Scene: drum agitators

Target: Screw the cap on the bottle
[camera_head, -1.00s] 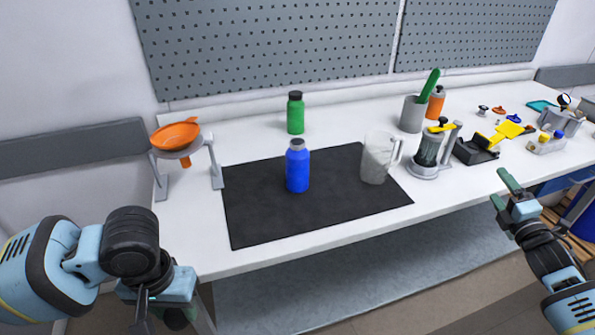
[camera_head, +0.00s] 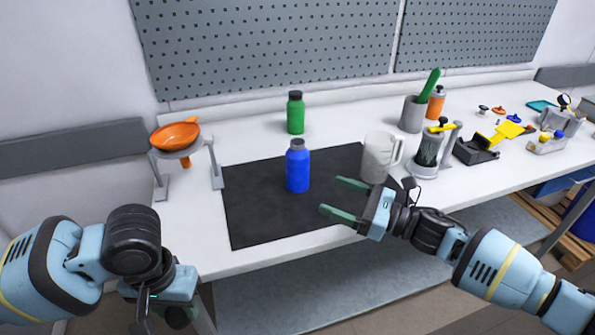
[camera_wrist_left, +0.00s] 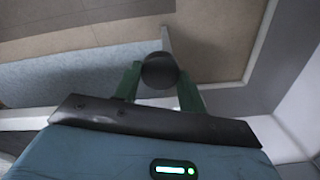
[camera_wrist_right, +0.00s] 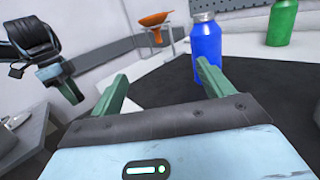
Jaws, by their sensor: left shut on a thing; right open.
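The blue bottle (camera_head: 298,170) stands upright on the black mat (camera_head: 265,210), with a greyish neck and no dark cap on it. It also shows in the right wrist view (camera_wrist_right: 206,45). My left gripper (camera_wrist_left: 160,80) is shut on a dark round cap (camera_wrist_left: 159,68), away from the table at the front left. In the head view that cap is hidden by the arm. My right gripper (camera_head: 338,196) is open and empty over the mat's right part. Its fingers point left toward the bottle, apart from it.
A clear pitcher (camera_head: 378,157) stands at the mat's right, close behind my right gripper. A capped green bottle (camera_head: 296,115) stands behind the mat. An orange funnel (camera_head: 176,136) sits on a grey stand at the left. The mat's left part is clear.

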